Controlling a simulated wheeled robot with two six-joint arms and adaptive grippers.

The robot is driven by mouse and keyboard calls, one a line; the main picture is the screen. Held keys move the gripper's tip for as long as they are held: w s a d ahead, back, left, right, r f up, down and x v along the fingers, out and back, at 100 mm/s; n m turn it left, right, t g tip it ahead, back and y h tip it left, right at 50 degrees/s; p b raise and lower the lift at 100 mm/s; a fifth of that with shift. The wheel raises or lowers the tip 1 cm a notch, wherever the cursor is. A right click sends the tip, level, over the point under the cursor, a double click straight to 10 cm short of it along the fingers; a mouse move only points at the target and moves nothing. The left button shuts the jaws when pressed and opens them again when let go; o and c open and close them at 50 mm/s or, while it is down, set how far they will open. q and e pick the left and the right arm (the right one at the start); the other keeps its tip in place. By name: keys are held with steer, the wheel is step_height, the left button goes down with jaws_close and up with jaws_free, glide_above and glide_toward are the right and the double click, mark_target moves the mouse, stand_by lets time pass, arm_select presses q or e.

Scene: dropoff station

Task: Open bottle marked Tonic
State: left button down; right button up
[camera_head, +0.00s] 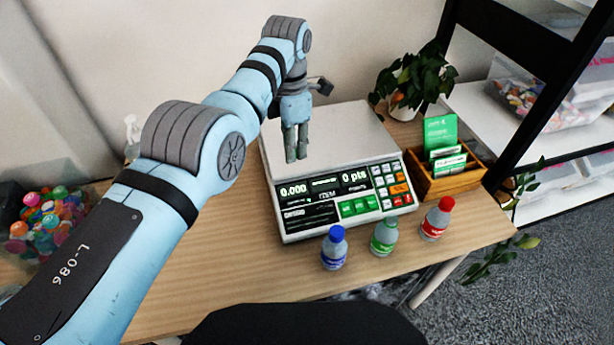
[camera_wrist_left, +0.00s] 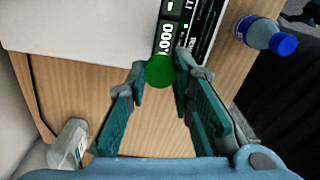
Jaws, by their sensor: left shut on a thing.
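My left gripper (camera_head: 296,156) is above the left part of the scale, fingers pointing down. In the left wrist view its fingertips (camera_wrist_left: 160,72) are shut on a round green thing (camera_wrist_left: 159,71) that looks like a cap. The blue-capped bottle also shows in the left wrist view (camera_wrist_left: 258,32). My right gripper is not in view.
A white scale (camera_head: 335,150) fills the middle of the wooden table (camera_head: 225,270). A wooden card box (camera_head: 450,182) and a potted plant (camera_head: 405,88) stand right of it. A clear dispenser bottle (camera_head: 132,140) stands at the back left.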

arm_select(q)
steer(key=a+r+p, duration=0.1)
steer(key=a+p, duration=0.1)
steer(key=n+p, duration=0.3)
steer(key=p, duration=0.3)
glide_above(238, 217)
step_height(238, 217, down, 5)
step_height(238, 217, down, 14)
steer(key=b, duration=0.4)
steer(key=shift+s+f, duration=0.1)
steer(key=shift+f, duration=0.15)
steer(key=shift+r, duration=0.1)
steer(key=shift+a, duration=0.1)
steer(key=c, duration=1.4)
jaws_free()
